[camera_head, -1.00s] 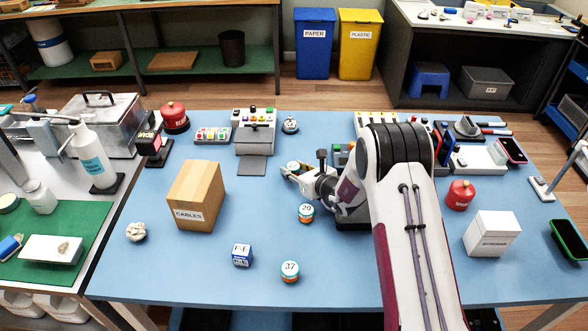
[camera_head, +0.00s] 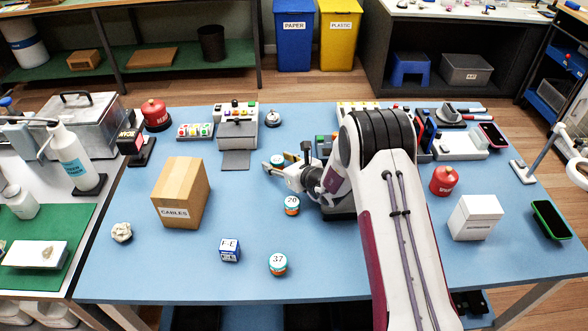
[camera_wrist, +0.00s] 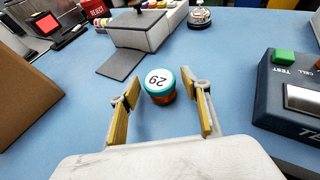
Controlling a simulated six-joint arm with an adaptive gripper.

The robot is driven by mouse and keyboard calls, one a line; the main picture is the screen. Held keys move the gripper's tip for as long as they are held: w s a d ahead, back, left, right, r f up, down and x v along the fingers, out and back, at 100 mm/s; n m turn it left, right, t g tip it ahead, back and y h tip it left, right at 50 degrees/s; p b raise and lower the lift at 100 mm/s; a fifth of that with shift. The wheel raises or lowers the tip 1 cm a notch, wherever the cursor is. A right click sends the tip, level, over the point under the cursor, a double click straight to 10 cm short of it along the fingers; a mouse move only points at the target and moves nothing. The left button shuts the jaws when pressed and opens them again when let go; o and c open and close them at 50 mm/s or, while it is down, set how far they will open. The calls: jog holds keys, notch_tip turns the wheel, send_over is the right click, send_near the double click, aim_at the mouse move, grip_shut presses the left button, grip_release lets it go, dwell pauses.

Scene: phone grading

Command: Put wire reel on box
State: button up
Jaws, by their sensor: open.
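A small round reel marked 29 (camera_wrist: 159,86), with a teal rim and orange side, stands upright on the blue table. It also shows in the head view (camera_head: 277,160). My gripper (camera_wrist: 161,90) is open, with its yellow-padded fingers on either side of this reel. A gap shows on each side, and nothing is gripped. Similar reels marked 20 (camera_head: 291,205) and 37 (camera_head: 278,264) stand nearer the front. A brown cardboard box labelled CABLES (camera_head: 182,192) stands closed to the left. A white box (camera_head: 475,218) stands at the right; its label is unreadable.
A grey-topped station (camera_head: 238,133) and a bell (camera_head: 273,118) stand behind the reel. A TEST device (camera_wrist: 291,98) is close on the right in the wrist view. A small blue F-E box (camera_head: 230,250) lies in front. The table between CABLES and the reels is clear.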

jog(key=shift+v, duration=5.75)
jog(key=s+a+r+n+g+y, duration=0.2)
jog(key=s+a+r+n+g, duration=0.15)
jog(key=s+r+n, duration=0.45)
jog(key=s+a+r+n+g+y, duration=0.2)
jog(key=s+a+r+n, duration=0.3)
jog(key=s+r, duration=0.4)
jog(key=s+d+r+n+g+h, duration=0.25)
jog(key=s+r+n, duration=0.25)
jog(key=s+n, duration=0.45)
jog(key=s+d+r+n+t+h, duration=0.1)
jog(key=s+d+n+h, duration=0.5)
jog(key=s+d, duration=0.9)
jog(key=d+t+h, duration=0.1)
jog(key=d+h, duration=0.1)
jog(key=d, duration=0.1)
jog(key=shift+s+d+r+n+h, duration=0.15)
jog(key=shift+s+d+n+h, duration=0.1)
jog(key=shift+d+n+h, duration=0.15)
